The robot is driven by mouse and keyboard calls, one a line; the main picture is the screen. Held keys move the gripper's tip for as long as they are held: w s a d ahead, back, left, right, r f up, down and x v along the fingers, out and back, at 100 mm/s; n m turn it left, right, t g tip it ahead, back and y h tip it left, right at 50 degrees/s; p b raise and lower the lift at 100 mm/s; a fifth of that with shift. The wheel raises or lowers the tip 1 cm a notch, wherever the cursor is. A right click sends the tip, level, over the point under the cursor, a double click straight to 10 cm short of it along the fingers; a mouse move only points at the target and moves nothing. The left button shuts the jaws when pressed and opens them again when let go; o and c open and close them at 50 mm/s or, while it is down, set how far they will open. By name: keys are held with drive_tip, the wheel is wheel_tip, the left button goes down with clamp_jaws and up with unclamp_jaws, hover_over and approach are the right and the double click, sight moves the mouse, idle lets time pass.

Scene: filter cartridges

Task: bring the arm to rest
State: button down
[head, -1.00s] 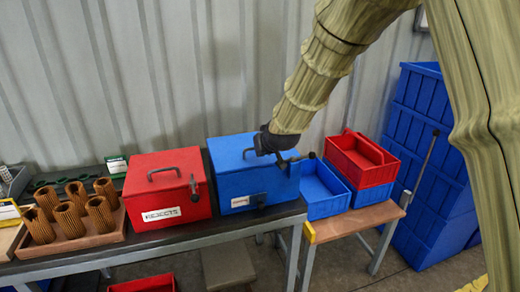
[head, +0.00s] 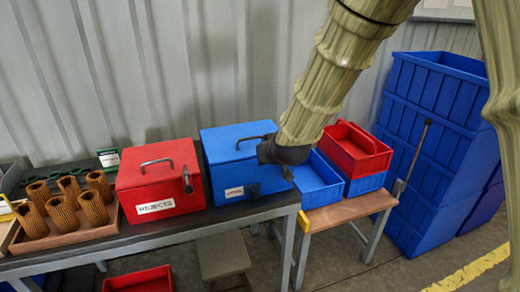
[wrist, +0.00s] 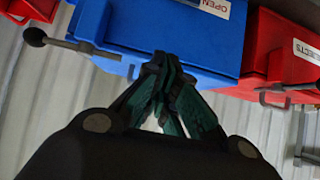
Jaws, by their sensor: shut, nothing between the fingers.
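My arm comes down from the top right in the head view, covered in a ribbed olive sleeve. My gripper (head: 287,175) is at its lower end, dark, in front of the right side of the blue lidded box (head: 228,168). In the wrist view my gripper (wrist: 165,75) has its dark green fingers together with nothing between them. The blue box (wrist: 180,35) fills the top behind the fingers, with a label reading OPEN. I cannot tell whether the fingers touch the box. Its lid looks shut.
A red box (head: 160,185) labelled REJECTS stands left of the blue box. Several brown ribbed cartridges (head: 62,215) stand on a wooden tray at the left. Red and blue bins (head: 357,150) sit on a stand at the right. Tall blue crates (head: 435,150) are stacked beyond.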

drive_tip(key=s+d+f+m+g+h, duration=0.15)
drive_tip(key=s+d+f, duration=0.35)
drive_tip(key=f, duration=0.5)
drive_tip(key=s+d+f+g, duration=0.2)
drive_tip(key=s+f, duration=0.4)
drive_tip(key=f, duration=0.4)
drive_tip(key=s+d+f+m+g, duration=0.1)
drive_tip(key=s+d+f, duration=0.4)
drive_tip(key=f, duration=0.5)
drive_tip(key=s+d+f+g, duration=0.1)
drive_tip(key=s+f, duration=0.4)
drive_tip(key=s, duration=0.5)
drive_tip(key=s+d+f+m+g+h, duration=0.1)
drive_tip(key=s+d+f, duration=0.3)
drive_tip(key=s, duration=0.6)
drive_tip(key=s+d+f+g, duration=0.2)
drive_tip(key=s+f+g, duration=0.1)
drive_tip(key=s+f, duration=0.4)
drive_tip(key=s, duration=0.3)
drive_tip(key=shift+s+d, duration=0.25)
